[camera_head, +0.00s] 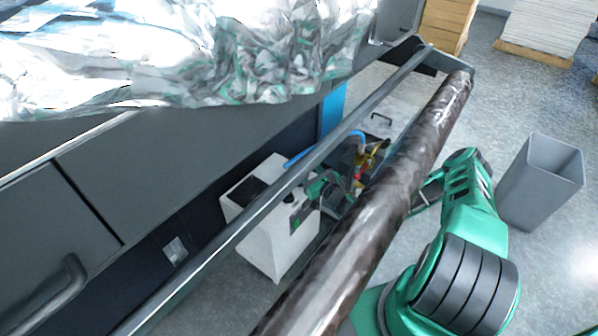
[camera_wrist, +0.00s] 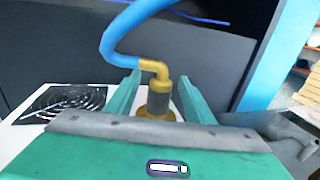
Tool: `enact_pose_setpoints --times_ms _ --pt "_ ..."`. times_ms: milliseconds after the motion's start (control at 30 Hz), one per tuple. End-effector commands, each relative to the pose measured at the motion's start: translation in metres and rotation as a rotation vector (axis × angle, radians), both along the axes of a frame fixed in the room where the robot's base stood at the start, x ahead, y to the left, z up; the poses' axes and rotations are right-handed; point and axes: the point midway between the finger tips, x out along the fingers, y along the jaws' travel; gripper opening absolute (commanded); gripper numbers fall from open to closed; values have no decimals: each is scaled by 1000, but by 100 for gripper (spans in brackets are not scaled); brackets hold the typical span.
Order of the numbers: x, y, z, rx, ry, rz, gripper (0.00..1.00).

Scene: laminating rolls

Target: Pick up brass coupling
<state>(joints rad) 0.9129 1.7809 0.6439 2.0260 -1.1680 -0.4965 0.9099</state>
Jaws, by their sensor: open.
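The brass coupling (camera_wrist: 155,68) shows in the wrist view as a brass elbow on a dark grey upright body with a brass collar at its foot. A blue hose (camera_wrist: 118,38) runs from the elbow up and to the right. My gripper (camera_wrist: 157,92) is open, with one green finger on each side of the coupling and visible gaps between. The collar's lower part is hidden behind my gripper's body. In the head view my green gripper (camera_head: 318,188) is beside the top of a white machine (camera_head: 268,245); I cannot make out the coupling there.
A long dark roll (camera_head: 385,205) and a thin grey bar (camera_head: 255,215) cross above the work area, with my arm reaching beneath the roll. A black grille (camera_wrist: 62,104) lies on the white top at left. A grey bin (camera_head: 540,180) stands on the floor at right.

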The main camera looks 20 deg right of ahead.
Motion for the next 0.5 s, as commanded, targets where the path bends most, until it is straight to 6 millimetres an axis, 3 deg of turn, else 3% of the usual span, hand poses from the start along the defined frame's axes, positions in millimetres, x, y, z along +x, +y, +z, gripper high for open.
enact_pose_setpoints --times_ms 233,500 --pt "33 11 -2 -1 -3 1 48" --pt "40 13 -2 0 -1 -1 48"
